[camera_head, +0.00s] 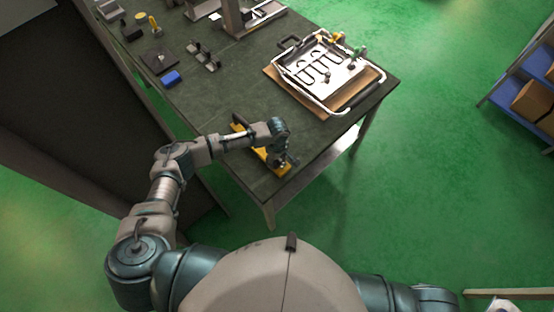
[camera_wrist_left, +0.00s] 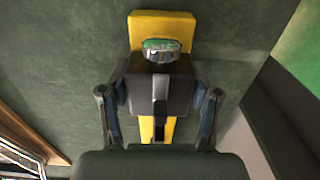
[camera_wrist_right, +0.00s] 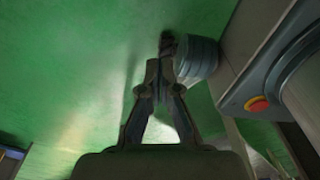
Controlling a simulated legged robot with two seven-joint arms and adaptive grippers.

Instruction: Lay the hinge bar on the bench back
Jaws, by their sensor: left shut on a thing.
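The hinge bar, which I take to be the long yellow bar with a dark block on it (camera_head: 271,163), is at the near edge of the dark bench (camera_head: 232,99). My left gripper (camera_head: 279,155) is over its near end, and my arm covers its middle. In the left wrist view the yellow bar (camera_wrist_left: 160,24) runs beneath the dark block (camera_wrist_left: 142,88), and my left gripper (camera_wrist_left: 160,92) is shut on the block from both sides. Whether the bar touches the bench is unclear. My right gripper (camera_wrist_right: 163,75) looks shut and empty, away from the bench over the green floor.
A heating element with white tubes (camera_head: 325,71) lies on a brown board at the bench's right end. A grey stand (camera_head: 232,18) is at the back. The bench middle is clear.

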